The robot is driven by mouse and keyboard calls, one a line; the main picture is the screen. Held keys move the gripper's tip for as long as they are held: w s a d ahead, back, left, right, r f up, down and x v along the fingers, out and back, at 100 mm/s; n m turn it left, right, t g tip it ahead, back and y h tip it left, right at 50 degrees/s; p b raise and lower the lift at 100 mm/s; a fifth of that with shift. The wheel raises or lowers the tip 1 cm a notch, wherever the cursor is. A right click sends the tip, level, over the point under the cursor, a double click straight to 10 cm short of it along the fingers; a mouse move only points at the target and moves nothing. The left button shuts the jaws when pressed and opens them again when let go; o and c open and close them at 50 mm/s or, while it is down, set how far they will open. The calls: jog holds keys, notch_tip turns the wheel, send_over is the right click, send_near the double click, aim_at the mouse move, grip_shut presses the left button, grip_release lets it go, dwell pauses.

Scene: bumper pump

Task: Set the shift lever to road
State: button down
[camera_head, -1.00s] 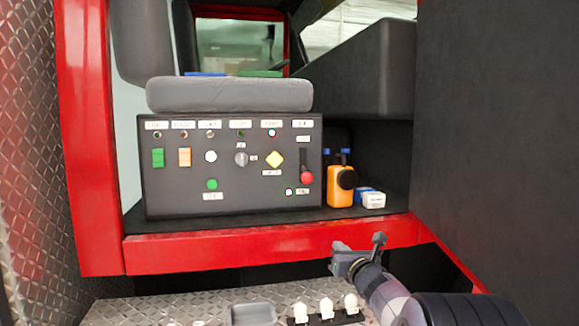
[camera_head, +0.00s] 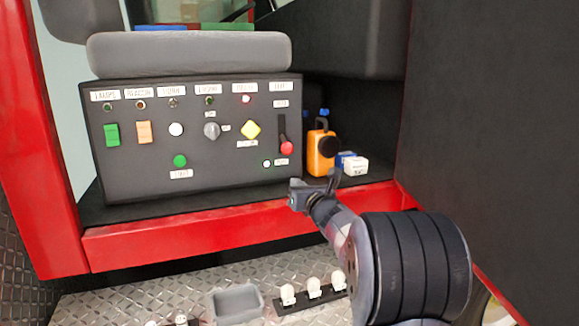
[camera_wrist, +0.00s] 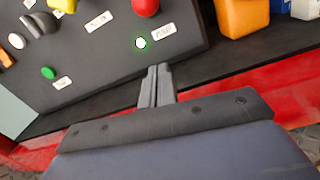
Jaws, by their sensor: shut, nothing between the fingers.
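The shift lever is a red knob (camera_head: 287,147) at the bottom end of a dark vertical slot on the right of the black control panel (camera_head: 230,170). Small labels sit above and below the slot; in the wrist view the lower label (camera_wrist: 163,31) appears to read PUMP. A lit green-white lamp (camera_wrist: 141,43) is beside it. The knob (camera_wrist: 146,6) is cut off by the top edge there. My gripper (camera_head: 296,190) is below the lever, apart from it, near the red sill. Its fingers (camera_wrist: 158,70) are shut and empty, just below the lamp.
An orange container (camera_head: 319,153) and small blue and white boxes (camera_head: 353,165) stand right of the panel. A grey cushion (camera_head: 190,53) is on top. A red sill (camera_head: 180,232) runs below. A grey tray (camera_head: 237,304) and white bulb-like pieces (camera_head: 313,288) are on the tread plate.

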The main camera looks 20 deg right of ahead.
aim_at(285, 142)
jog(key=w+p, duration=0.1)
jog(key=w, duration=0.2)
jog(key=w+p, duration=0.2)
jog(key=w, duration=0.1)
jog(key=w+p, duration=0.1)
jog(key=w, duration=0.2)
jog(key=shift+w+a+r, duration=0.25)
jog(key=shift+w, duration=0.15)
jog(key=shift+s+d+r+p, duration=0.1)
jog(key=shift+s+r+p, duration=0.1)
jog(key=shift+r+p, duration=0.3)
jog(key=shift+s+d+r+p, duration=0.1)
jog(key=shift+s+r+p, duration=0.1)
jog(key=shift+r+p, duration=0.35)
jog(key=shift+s+d+r+p, duration=0.1)
jog(key=shift+s+r+p, duration=0.15)
jog(key=shift+r, duration=0.4)
